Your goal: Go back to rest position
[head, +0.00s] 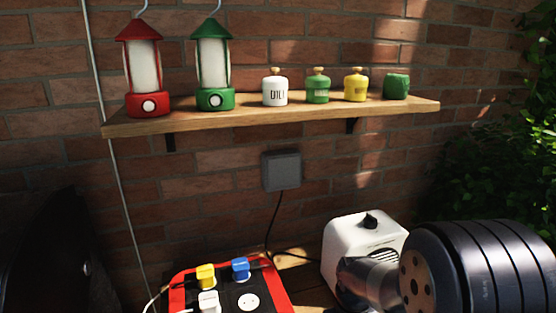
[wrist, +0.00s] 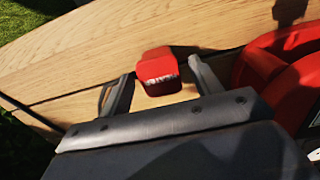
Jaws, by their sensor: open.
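My gripper (wrist: 160,72) shows in the wrist view with its two fingers spread apart. In the head view my arm fills the lower right; the gripper itself is not visible there.
A red and black socket board (head: 270,285) holds a yellow plug (head: 206,275), a blue plug (head: 241,268) and a white plug (head: 209,301). A white box (head: 350,240) stands beside my arm. A wall shelf (head: 240,116) carries two lanterns and several small canisters. A red body (wrist: 265,65) borders the gripper's right.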

